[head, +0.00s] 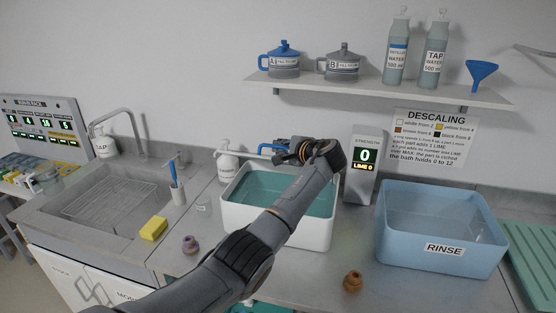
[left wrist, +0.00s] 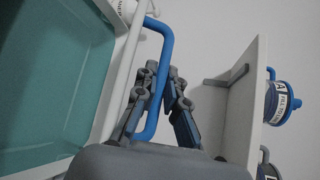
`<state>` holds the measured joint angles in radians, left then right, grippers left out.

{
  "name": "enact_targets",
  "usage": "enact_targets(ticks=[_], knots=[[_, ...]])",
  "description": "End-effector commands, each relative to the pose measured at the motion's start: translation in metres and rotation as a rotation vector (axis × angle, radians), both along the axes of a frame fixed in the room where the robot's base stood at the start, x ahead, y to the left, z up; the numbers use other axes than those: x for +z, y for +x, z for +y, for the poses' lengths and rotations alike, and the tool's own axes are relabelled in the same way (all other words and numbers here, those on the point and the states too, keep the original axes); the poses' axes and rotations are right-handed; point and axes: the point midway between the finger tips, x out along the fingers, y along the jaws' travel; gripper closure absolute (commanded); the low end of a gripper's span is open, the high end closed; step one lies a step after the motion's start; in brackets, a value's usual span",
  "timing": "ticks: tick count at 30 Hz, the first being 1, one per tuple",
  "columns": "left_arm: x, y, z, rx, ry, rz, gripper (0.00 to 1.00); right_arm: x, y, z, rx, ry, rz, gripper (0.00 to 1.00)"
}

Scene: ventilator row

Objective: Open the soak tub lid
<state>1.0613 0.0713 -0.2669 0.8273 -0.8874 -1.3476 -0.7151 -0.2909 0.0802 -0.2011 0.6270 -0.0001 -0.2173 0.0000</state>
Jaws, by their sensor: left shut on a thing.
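The soak tub (head: 235,208) is a white tub at the middle of the counter, with a teal surface inside. It also shows in the left wrist view (left wrist: 112,95). A blue bar handle (head: 266,149) is at its back edge. My left arm reaches across the tub, and my left gripper (head: 288,150) is at the handle. In the left wrist view the fingers (left wrist: 158,75) are shut on the blue handle (left wrist: 167,45). My arm hides part of the tub. I cannot tell the lid's exact angle. My right gripper is not in view.
A blue rinse tub (head: 440,247) stands to the right and a strength display (head: 363,160) behind. A shelf (head: 380,89) with jugs and bottles hangs above. A purple part (head: 190,244) and a brown part (head: 352,281) lie on the counter. A sink (head: 95,205) is at left.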

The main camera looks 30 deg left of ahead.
Motion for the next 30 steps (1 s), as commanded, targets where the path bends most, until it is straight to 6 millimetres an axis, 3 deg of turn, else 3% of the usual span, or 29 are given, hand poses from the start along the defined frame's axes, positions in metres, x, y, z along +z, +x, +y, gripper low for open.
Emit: enact_targets(ticks=[4,19,21,30], knots=[[0.009,0.005,0.001,-0.002,0.001,-0.003,1.0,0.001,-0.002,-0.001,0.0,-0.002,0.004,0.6],[0.011,0.007,0.001,-0.003,0.0,-0.002,1.0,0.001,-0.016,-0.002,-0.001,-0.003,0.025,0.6],[0.011,0.007,0.001,-0.003,0.0,-0.002,0.8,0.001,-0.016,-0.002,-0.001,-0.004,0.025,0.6],[0.01,0.006,0.001,-0.002,-0.001,0.0,0.79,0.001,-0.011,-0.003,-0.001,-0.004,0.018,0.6]])
